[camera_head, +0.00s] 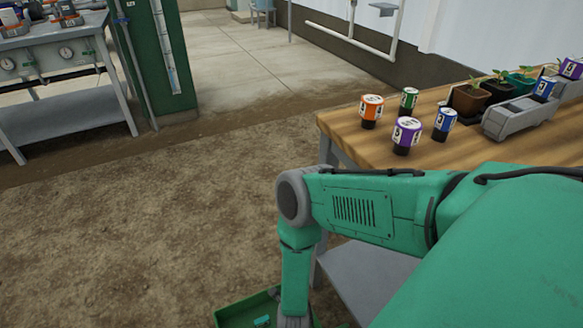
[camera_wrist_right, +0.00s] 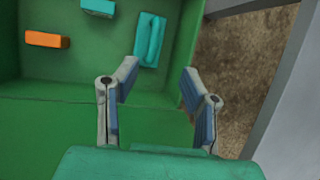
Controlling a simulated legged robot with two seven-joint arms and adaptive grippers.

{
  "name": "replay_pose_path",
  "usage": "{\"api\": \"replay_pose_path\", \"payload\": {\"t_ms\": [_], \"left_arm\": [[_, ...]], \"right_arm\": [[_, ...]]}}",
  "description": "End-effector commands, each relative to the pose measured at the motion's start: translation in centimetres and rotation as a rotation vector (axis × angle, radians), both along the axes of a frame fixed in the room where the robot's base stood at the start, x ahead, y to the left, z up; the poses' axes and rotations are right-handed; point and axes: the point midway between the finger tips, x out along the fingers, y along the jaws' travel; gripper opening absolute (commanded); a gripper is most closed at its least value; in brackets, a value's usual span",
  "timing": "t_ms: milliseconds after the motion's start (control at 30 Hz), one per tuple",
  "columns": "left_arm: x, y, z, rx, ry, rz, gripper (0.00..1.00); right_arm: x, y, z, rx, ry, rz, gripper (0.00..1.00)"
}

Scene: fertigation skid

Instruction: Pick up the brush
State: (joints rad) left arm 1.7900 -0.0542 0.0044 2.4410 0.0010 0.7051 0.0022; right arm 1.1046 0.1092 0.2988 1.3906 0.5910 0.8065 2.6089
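My right gripper (camera_wrist_right: 160,98) is open and empty in the right wrist view, its two fingers well apart. It is over the near side of a green tray (camera_wrist_right: 70,115), which also shows at the bottom of the head view (camera_head: 245,312). Beyond the fingers in the tray lie a teal piece with a raised handle-like loop (camera_wrist_right: 149,42), a teal block (camera_wrist_right: 98,7) cut by the top edge, and an orange block (camera_wrist_right: 47,39). I cannot tell for sure which one is the brush; the looped teal piece may be it. My left gripper is not in view.
A wooden-topped table (camera_head: 350,145) stands at right with several labelled cans, such as an orange one (camera_head: 371,110), and potted plants. A grey table leg (camera_wrist_right: 275,120) rises close right of the gripper. A grey bench (camera_head: 60,85) is far left. Bare soil (camera_head: 150,220) is open.

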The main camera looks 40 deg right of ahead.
Motion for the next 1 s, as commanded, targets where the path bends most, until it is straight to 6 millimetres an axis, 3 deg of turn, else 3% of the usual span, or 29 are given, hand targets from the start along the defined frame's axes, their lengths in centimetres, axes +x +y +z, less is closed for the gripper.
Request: {"api": "replay_pose_path", "payload": {"t_ms": [100, 300, 567, 800, 1000], "left_arm": [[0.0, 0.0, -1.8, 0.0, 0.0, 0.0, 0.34], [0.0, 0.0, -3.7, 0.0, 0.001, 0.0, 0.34], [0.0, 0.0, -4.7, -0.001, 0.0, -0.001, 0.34], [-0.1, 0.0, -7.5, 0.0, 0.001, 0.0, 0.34], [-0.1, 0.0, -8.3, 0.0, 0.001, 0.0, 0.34]], "right_arm": [[-0.1, -0.2, -3.3, 0.004, 0.0, 0.002, 0.38], [-0.1, -0.3, -7.0, 0.009, 0.002, 0.0, 0.38], [0.5, -0.8, -8.3, 0.002, 0.0, 0.0, 0.38], [1.7, -1.9, -12.2, 0.003, 0.0, 0.0, 0.38], [2.2, -2.4, -13.5, 0.008, 0.002, 0.0, 0.38]]}}
